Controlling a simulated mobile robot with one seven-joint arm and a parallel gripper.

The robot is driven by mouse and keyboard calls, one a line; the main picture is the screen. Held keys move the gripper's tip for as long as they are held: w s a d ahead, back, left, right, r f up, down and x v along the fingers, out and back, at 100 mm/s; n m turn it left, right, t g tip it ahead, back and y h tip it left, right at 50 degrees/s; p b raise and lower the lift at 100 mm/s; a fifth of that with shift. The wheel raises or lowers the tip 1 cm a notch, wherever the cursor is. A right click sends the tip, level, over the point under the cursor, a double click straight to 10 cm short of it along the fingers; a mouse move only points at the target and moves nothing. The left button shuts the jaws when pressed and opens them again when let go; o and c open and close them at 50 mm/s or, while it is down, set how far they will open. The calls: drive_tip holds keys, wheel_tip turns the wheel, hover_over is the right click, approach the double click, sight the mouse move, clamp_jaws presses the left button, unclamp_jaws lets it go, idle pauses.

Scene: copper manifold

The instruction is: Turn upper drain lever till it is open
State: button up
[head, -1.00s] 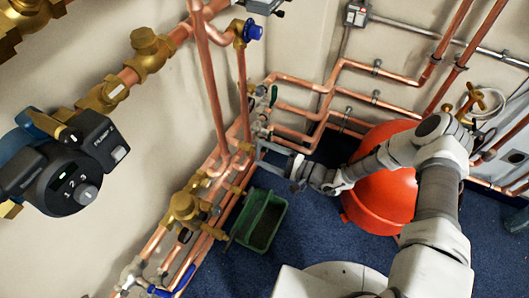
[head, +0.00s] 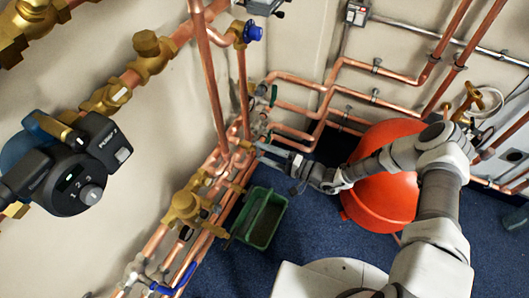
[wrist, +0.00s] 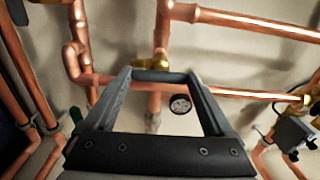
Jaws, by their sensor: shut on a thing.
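My gripper (head: 262,152) reaches in from the right to the copper pipework by the wall corner. In the wrist view my gripper (wrist: 160,76) has its two grey fingers bent inward to meet at the tips, in front of a brass fitting. It is shut on a small part there that I take to be the drain lever; the fingertips mostly hide it. A green handle (head: 274,95) shows above my gripper in the head view. Another green handle (head: 268,137) shows close to the fingertips. I cannot tell the lever's exact angle.
A green tray (head: 259,218) stands on the blue floor below my gripper. A red vessel (head: 382,185) is beside my arm. Copper pipes run close around the fingers. A brass valve (head: 187,207) is at lower left.

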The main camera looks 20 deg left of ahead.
drive_tip(key=shift+w+d, duration=0.1)
drive_tip(key=o, duration=1.1)
drive_tip(key=shift+d, duration=0.1)
drive_tip(key=d, duration=0.5)
drive_tip(key=s+d+p, duration=0.1)
drive_tip(key=d, duration=0.5)
drive_tip(key=d+p, duration=0.1)
drive_tip(key=d, duration=0.5)
drive_tip(key=shift+s+d, duration=0.1)
drive_tip(key=shift+s, duration=0.2)
